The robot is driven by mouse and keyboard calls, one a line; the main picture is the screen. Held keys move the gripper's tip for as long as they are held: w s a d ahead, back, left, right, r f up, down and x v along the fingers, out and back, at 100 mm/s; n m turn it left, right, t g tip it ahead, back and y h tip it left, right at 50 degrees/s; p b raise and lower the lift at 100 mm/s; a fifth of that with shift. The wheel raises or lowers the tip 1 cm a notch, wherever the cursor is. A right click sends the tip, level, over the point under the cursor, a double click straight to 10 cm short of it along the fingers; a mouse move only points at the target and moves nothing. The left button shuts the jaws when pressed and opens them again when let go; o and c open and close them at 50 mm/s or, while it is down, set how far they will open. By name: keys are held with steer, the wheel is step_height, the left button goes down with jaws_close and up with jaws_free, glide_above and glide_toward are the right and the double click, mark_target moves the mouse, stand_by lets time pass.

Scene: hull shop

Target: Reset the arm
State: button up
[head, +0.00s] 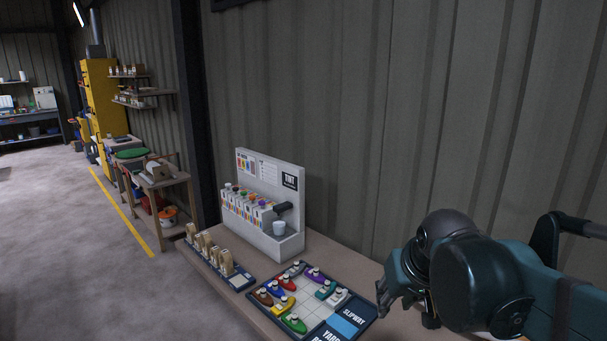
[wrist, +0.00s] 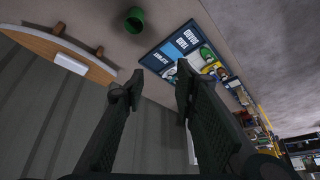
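My gripper (wrist: 159,82) is open and empty in the wrist view, with its two dark fingertips apart. In the head view my gripper (head: 388,298) hangs at the right, over the bench's right part beside the slipway board (head: 335,333). That board holds several small coloured boats on a light grid. In the wrist view the board (wrist: 160,62) lies beyond the fingertips. My forearm hides the bench's right end in the head view.
A white tint dispenser (head: 290,190) with a white cup (head: 279,228) stands against the wall. A rack of wooden-handled tools (head: 215,254) is to its left. In the wrist view a green cup (wrist: 134,20) and a wooden piece with pegs (wrist: 40,45) are on the bench.

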steer(key=s+d+f+t, duration=0.1)
steer(key=s+f, duration=0.4)
steer(key=s, duration=0.6)
steer(key=shift+s+d+f+t, duration=0.15)
steer(key=shift+s+f+t, duration=0.1)
steer(key=shift+f+t, duration=0.05)
